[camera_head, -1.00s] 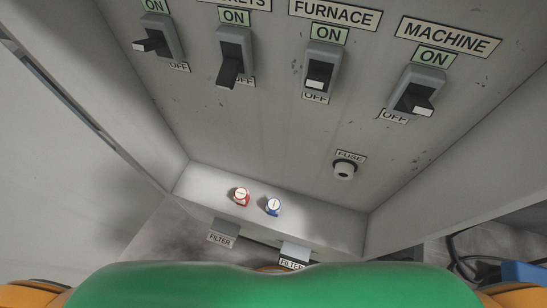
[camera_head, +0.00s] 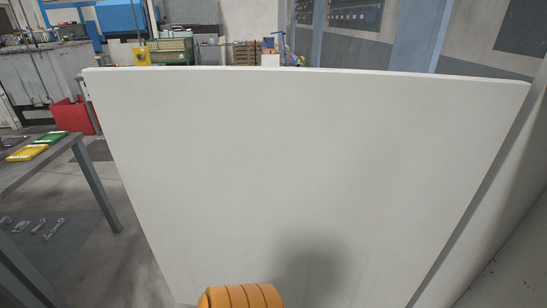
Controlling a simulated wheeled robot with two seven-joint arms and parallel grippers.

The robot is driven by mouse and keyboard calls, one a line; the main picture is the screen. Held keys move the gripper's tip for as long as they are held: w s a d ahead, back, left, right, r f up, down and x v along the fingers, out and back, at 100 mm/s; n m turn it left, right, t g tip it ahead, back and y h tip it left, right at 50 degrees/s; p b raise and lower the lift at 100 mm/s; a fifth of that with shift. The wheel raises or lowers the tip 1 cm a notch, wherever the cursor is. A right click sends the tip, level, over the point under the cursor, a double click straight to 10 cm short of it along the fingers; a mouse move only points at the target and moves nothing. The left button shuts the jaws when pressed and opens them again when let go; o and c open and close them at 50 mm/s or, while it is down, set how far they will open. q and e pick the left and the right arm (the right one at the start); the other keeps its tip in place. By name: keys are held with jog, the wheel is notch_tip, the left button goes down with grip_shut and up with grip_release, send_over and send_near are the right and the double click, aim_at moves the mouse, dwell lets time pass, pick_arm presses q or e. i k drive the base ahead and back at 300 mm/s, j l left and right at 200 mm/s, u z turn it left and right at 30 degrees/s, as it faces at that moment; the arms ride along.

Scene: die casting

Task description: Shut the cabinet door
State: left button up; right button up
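The cabinet door (camera_head: 300,170) is a large plain white panel that fills the middle of the head view. It stands open, with its right edge beside the grey cabinet wall (camera_head: 510,250) at the lower right. Its top edge and its free left edge both show. An orange ribbed part of my own arm shows at the bottom, in front of the door; I cannot tell whether it touches it. A soft dark shadow lies on the door beside this part. Neither gripper is in view.
A grey table (camera_head: 78,142) with a yellow and a green item stands left of the door. A red bin (camera_head: 74,116) is behind it. Several wrenches (camera_head: 40,228) lie on a dark surface at the lower left. Some grey floor (camera_head: 115,265) shows left of the door.

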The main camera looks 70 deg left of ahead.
aim_at(326, 187)
jog(key=k+j+z, duration=0.3)
jog(key=k+j, duration=0.3)
jog(key=j, duration=0.2)
jog(key=k+j+z, duration=0.25)
jog(key=k+j, duration=0.4)
jog(key=j+z, duration=0.1)
jog(key=j, duration=0.35)
jog(key=k+j+z, duration=0.1)
jog(key=j, duration=0.35)
jog(key=k+j+z, duration=0.1)
jog(key=j, duration=0.3)
jog(key=k, duration=0.05)
